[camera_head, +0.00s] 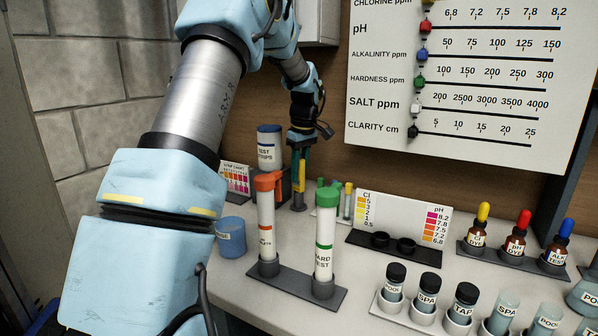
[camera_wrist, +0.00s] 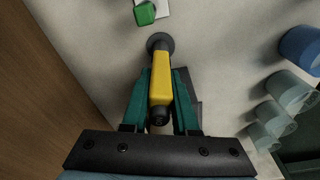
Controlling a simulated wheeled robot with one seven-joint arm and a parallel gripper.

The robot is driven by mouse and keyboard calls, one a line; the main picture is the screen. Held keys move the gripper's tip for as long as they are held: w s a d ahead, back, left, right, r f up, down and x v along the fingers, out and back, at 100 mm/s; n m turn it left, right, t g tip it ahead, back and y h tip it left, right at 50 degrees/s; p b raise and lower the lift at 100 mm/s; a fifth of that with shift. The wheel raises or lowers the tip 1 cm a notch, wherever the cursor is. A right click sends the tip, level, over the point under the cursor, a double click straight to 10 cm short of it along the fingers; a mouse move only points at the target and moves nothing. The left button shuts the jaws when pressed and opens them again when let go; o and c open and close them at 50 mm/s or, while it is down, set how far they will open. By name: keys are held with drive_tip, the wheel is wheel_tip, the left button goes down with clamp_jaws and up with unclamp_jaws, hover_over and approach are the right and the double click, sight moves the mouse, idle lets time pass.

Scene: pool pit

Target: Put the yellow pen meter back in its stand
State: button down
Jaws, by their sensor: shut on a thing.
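The yellow pen meter (camera_head: 300,177) is upright at the back of the counter, held between the green fingers of my gripper (camera_head: 300,158). In the wrist view its yellow body (camera_wrist: 161,85) lies between the two fingers of my gripper (camera_wrist: 162,76), with its dark end towards the palm. Its stand (camera_head: 299,203) is a small grey round holder directly below the pen. The pen's lower end meets the stand (camera_wrist: 160,36) in the wrist view; I cannot tell how deep it sits.
A test strips tub (camera_head: 269,150) stands close behind to the left. The orange-capped tube (camera_head: 265,225) and green-capped tube (camera_head: 324,240) stand in front in a dark rack. A blue cup (camera_head: 230,238) is at left. A colour card (camera_head: 400,217) stands to the right.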

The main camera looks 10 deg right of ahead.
drive_tip(key=c, duration=0.6)
unclamp_jaws()
drive_tip(key=shift+r+p, duration=2.75)
drive_tip(key=shift+r, duration=0.8)
drive_tip(key=shift+f, duration=0.1)
